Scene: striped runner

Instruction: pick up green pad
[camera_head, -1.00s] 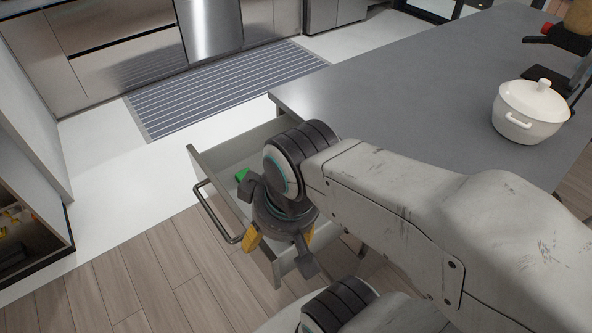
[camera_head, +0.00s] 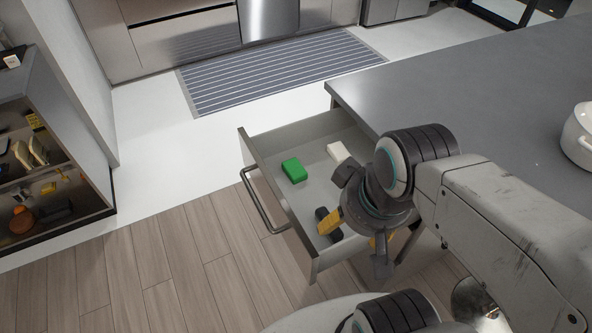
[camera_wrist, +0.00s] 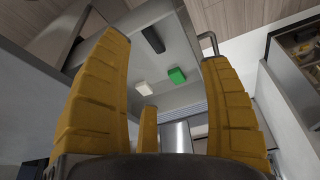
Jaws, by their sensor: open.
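The green pad (camera_head: 294,170) lies flat in the open drawer (camera_head: 268,168), near its front panel. It also shows in the wrist view (camera_wrist: 177,75), between my yellow fingers and beyond them. My gripper (camera_head: 352,232) is open and empty over the near right part of the drawer, to the right of and nearer than the pad, not touching it. A white block (camera_head: 338,152) lies in the drawer to the right of the pad. A dark object (camera_head: 326,220) lies in the near part of the drawer, partly hidden by a finger.
The grey counter (camera_head: 450,90) stands above the drawer on the right, with a white pot (camera_head: 580,135) on it. The drawer's bar handle (camera_head: 262,200) sticks out at the front. An open shelf unit (camera_head: 60,170) stands at the left. The wooden floor (camera_head: 160,260) before the drawer is clear.

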